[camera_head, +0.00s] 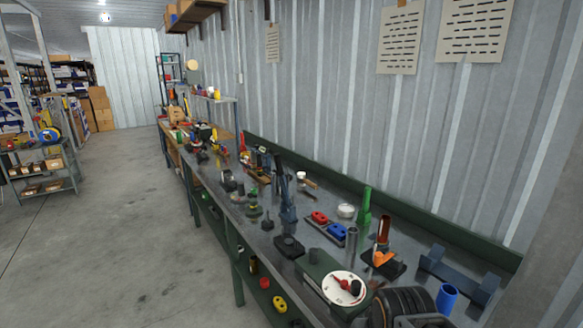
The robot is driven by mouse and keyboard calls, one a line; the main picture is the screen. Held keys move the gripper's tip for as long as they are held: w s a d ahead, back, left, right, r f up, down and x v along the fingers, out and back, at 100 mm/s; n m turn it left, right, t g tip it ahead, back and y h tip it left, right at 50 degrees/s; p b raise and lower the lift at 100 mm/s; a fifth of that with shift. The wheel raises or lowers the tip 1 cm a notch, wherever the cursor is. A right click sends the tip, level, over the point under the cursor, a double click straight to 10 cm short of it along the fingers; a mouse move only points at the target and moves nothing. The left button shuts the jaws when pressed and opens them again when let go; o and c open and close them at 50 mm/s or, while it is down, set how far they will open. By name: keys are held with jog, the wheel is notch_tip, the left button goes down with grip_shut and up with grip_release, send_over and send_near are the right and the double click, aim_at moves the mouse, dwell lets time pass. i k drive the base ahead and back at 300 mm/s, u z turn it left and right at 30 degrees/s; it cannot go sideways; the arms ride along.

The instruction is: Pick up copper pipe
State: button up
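A short copper-brown pipe (384,229) stands roughly upright on the workbench in the right half of the head view. Its lower end is at a dark flat base, and an orange part (384,258) sits in front of it; I cannot tell exactly how they join. The pipe's top looks open. My gripper is not recognizable in this view, so its state and distance from the pipe do not show.
The long dark workbench (262,222) runs along a corrugated wall. Near the pipe are a green bottle-shaped object (365,206), a grey metal tube (351,241), a grey bracket (458,272) and a blue cup-like cylinder (447,297). The concrete floor (120,230) at left is clear.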

aim_at(384, 224)
jog(key=k, duration=0.5)
jog(key=u, duration=1.4)
jog(key=i, duration=2.1)
jog(key=z, duration=2.45)
